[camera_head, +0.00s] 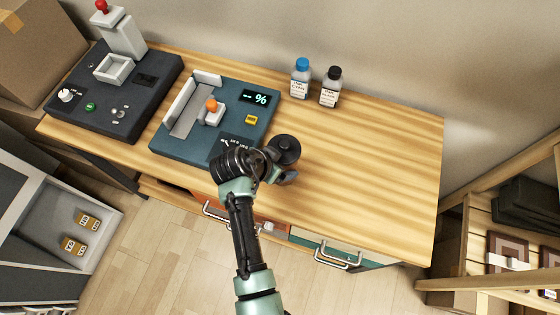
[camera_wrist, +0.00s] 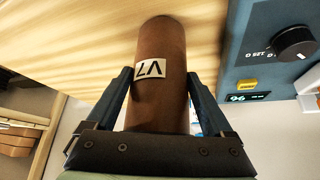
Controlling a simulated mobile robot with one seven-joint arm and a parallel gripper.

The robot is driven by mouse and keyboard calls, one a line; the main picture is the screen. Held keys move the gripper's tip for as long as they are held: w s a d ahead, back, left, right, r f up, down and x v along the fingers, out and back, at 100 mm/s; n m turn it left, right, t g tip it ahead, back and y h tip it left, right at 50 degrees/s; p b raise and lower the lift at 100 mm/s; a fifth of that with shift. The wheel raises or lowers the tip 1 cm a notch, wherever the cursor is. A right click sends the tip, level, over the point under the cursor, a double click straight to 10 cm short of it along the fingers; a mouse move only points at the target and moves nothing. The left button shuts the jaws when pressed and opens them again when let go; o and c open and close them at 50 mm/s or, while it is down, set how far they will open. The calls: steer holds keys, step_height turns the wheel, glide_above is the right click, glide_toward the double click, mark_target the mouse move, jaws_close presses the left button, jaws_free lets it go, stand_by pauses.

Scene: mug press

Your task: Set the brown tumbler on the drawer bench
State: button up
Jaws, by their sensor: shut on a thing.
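The brown tumbler (camera_wrist: 160,100) is between the two fingers of my gripper (camera_wrist: 160,74) in the wrist view, with a white label reading V7 on its side. My gripper is shut on it. In the head view my gripper (camera_head: 288,174) is over the front middle of the drawer bench (camera_head: 370,160), and the arm and wrist hide the tumbler there. The bench has a bare wooden top and drawers with metal handles in front. The wood also shows behind the tumbler in the wrist view (camera_wrist: 90,50). I cannot tell whether the tumbler touches it.
A blue press machine (camera_head: 262,132) with an orange knob stands left of my gripper. A dark machine (camera_head: 145,90) stands farther left. Blue-capped (camera_head: 300,80) and black-capped (camera_head: 331,88) bottles stand at the back. The bench's right part is clear. A wooden shelf (camera_head: 500,180) stands right.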

steer(key=shift+f, duration=0.15)
steer(key=o, duration=1.4)
steer(key=v, duration=1.2)
